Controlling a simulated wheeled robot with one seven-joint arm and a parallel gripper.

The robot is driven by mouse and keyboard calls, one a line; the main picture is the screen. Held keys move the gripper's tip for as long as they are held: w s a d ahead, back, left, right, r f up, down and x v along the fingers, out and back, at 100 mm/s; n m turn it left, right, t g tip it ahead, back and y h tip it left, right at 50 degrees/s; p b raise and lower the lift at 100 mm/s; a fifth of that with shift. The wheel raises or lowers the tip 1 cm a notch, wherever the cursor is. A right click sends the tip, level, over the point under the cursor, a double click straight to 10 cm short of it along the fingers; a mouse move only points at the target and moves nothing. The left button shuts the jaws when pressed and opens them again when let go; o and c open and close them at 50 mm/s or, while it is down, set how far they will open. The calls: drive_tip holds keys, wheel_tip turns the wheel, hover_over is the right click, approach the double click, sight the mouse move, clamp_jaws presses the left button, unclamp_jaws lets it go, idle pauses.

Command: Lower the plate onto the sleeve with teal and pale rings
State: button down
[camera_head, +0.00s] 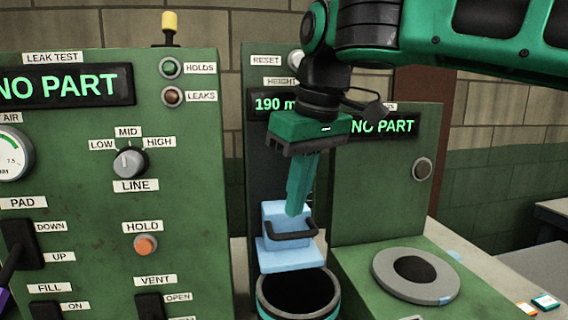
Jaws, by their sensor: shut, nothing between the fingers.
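A round, open-topped sleeve (262,302) with a dark hollow stands at the bottom middle, its side banded in teal and pale. A pale blue stepped plate (285,257) is above and behind it, in front of a green column, with a dark bar handle (291,235) on its front. A gap between plate and sleeve cannot be judged from this view. My gripper (296,212) points down, its teal fingers closed together with nothing between them. The fingertips are just above the handle in the picture; whether they touch it I cannot tell.
The column's display (270,104) is partly hidden by my arm and reads 190. A large green leak-test panel (100,180) with knobs and switches stands at left. At right, a green station (385,180) showing NO PART has a grey ring (447,282) on its top.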

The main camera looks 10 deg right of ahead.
drive_tip(key=v, duration=0.3)
drive_tip(key=w+v, duration=0.1)
drive_tip(key=v, duration=0.1)
drive_tip(key=shift+a+r, duration=0.1)
drive_tip(key=shift+a, duration=0.25)
idle(0.3)
